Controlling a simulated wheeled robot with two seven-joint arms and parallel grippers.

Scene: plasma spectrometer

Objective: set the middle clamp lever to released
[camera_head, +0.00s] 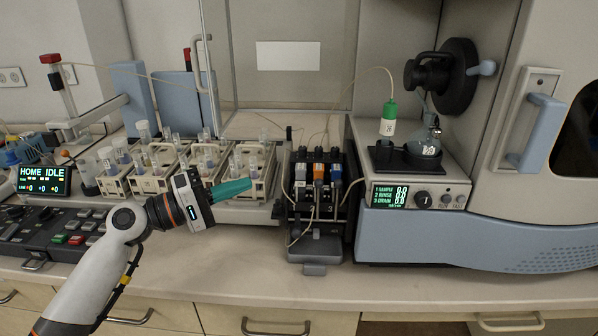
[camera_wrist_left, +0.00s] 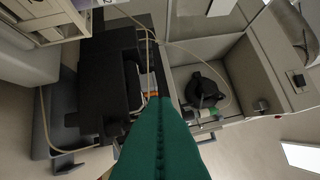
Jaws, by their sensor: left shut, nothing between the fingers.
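The black pump block (camera_head: 296,205) stands on the bench at the centre of the head view. It has three side-by-side channels, and the middle one has an orange part (camera_head: 319,172). The middle clamp lever's position cannot be made out. My left gripper (camera_head: 250,185) is left of the block, its green fingers shut, empty and pointing right towards it, apart from it. In the left wrist view the green fingers (camera_wrist_left: 159,105) overlap the view of the black block (camera_wrist_left: 105,75). A small orange part (camera_wrist_left: 153,95) shows at their tip, largely hidden. My right gripper is out of view.
Racks of vials (camera_head: 150,185) stand behind and left of my left gripper. A control unit with a green-capped bottle (camera_head: 388,125) and a flask (camera_head: 427,145) on top is right of the block. Thin tubes loop around the block. The front bench strip (camera_head: 230,275) is clear.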

